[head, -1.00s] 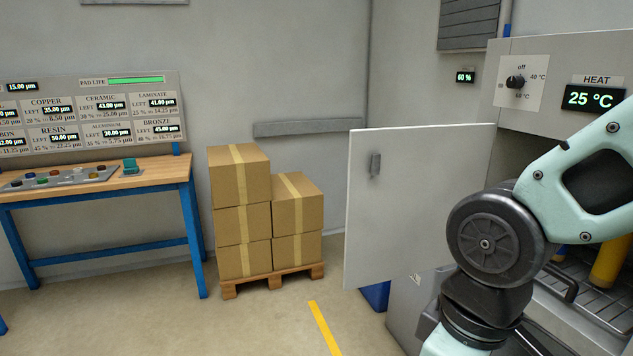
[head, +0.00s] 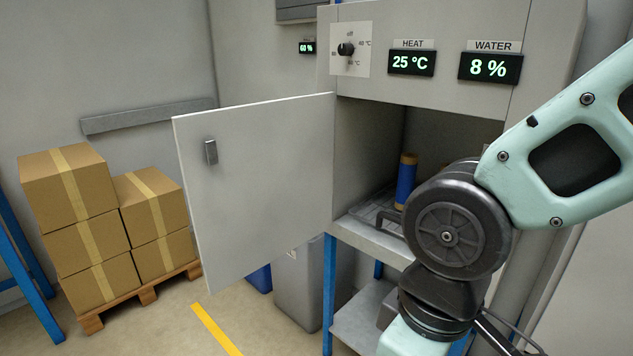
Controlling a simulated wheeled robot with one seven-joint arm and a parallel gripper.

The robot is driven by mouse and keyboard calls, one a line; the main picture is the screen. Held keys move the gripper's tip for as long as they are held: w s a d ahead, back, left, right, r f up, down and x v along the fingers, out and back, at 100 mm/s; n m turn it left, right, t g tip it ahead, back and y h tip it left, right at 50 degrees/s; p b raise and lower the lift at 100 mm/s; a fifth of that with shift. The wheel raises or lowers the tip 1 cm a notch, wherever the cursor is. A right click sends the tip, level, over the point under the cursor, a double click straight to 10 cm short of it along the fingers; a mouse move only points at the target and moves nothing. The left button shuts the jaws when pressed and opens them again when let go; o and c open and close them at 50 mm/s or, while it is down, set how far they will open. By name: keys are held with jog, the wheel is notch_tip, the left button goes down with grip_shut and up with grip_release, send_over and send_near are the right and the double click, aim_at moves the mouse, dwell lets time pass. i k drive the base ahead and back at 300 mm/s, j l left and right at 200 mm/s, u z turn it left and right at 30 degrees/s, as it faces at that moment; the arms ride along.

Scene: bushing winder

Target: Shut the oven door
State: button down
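The oven (head: 446,16) is a grey box with a dial and two displays reading HEAT 25 °C and WATER 8 %. Its white door (head: 262,190) stands wide open, swung out to the left of the opening. A small grey handle (head: 211,152) sits near the door's free left edge. Inside the oven, a blue and yellow cylinder (head: 406,182) stands on a wire rack (head: 372,215). My arm crosses the right side of the view and covers part of the opening. My gripper is outside the frame.
Stacked cardboard boxes (head: 88,222) stand on a wooden pallet (head: 148,295) at the left, beyond the door. A blue-legged stand (head: 329,290) holds the oven. A grey bin (head: 298,290) is under the door. The floor with a yellow line (head: 216,328) is clear in front.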

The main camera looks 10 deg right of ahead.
aim_at(268, 193)
jog(key=i+j+z, duration=0.1)
jog(key=j+z, duration=0.25)
jog(key=i+j+z, duration=0.1)
jog(key=j+z, duration=0.25)
jog(key=j, duration=0.15)
jog(key=j+z, duration=0.35)
jog(key=j, duration=0.1)
